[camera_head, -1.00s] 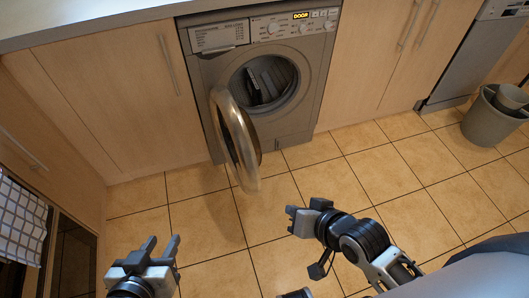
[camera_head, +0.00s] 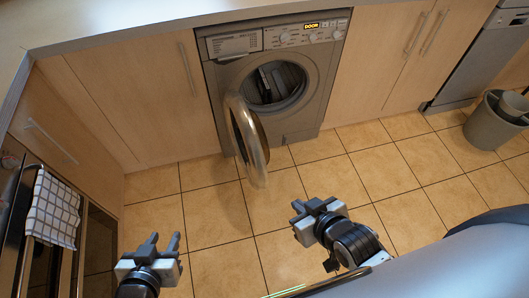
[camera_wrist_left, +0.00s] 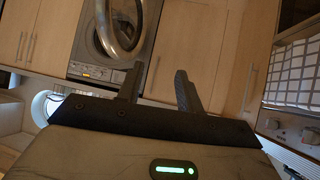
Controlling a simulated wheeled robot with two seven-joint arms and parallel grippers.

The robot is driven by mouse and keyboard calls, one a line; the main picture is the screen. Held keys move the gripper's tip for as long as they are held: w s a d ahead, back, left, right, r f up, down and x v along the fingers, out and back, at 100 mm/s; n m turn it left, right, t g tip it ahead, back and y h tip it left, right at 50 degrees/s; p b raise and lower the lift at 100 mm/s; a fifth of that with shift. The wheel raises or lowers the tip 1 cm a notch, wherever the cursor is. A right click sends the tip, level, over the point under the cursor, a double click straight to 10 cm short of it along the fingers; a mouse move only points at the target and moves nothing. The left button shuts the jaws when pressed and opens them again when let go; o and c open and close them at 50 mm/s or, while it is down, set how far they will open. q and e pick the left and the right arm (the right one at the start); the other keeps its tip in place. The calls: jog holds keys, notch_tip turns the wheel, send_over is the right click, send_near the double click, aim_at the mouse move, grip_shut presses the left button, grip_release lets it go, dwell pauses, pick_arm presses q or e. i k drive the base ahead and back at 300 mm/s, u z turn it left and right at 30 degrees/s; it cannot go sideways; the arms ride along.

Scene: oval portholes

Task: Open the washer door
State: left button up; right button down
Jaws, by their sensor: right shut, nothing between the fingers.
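The grey washer (camera_head: 305,118) stands under the counter with its drum opening (camera_head: 268,84) uncovered. Its round door (camera_head: 250,140) is swung wide open on the left side, well away from the washer's front. The washer (camera_wrist_left: 85,48) and its door (camera_wrist_left: 122,22) also show in the left wrist view. My left gripper (camera_head: 160,242) is open and empty, low at the left, apart from the door. Its two spread fingers show in the left wrist view (camera_wrist_left: 158,85). My right gripper (camera_head: 300,210) is shut and empty, to the right of the door and not touching it.
Wooden cabinets (camera_head: 135,105) flank the washer. A grey bin (camera_head: 490,125) stands on the tiled floor at the right. An oven with a checked towel (camera_head: 52,208) is at the left. The floor (camera_head: 215,210) before the washer is clear.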

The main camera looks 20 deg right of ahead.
aim_at(249, 138)
jog(key=u, duration=2.2)
jog(key=k, duration=0.9)
jog(key=z, duration=1.7)
